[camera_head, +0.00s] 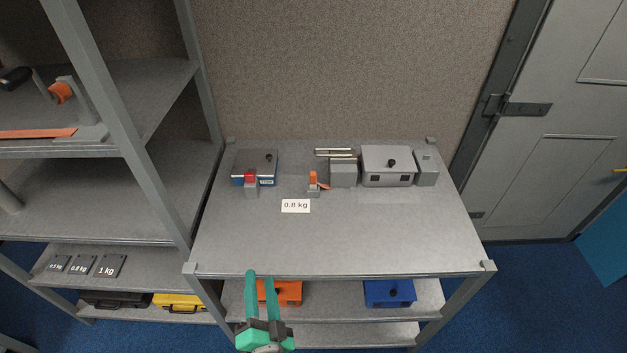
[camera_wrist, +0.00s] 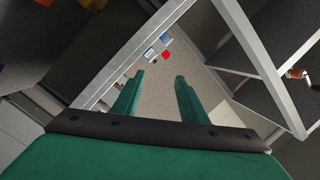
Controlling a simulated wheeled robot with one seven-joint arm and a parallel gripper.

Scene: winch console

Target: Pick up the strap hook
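A small orange piece (camera_head: 313,179) with a grey base stands on the grey table (camera_head: 350,235), left of a grey block. It looks like the strap hook, but it is too small to be sure. A thin orange-red strip lies at its right side. My teal gripper (camera_head: 260,278) is in front of the table's near edge, well apart from the orange piece. Its two fingers are spread with nothing between them, as the wrist view (camera_wrist: 160,78) also shows. I cannot make out the hook in the wrist view.
A blue-grey box (camera_head: 254,163) with a red part (camera_head: 250,177) stands back left on the table. A grey block (camera_head: 343,174) and grey box (camera_head: 388,166) stand right. The front tabletop is clear. A shelf rack (camera_head: 120,110) borders the left.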

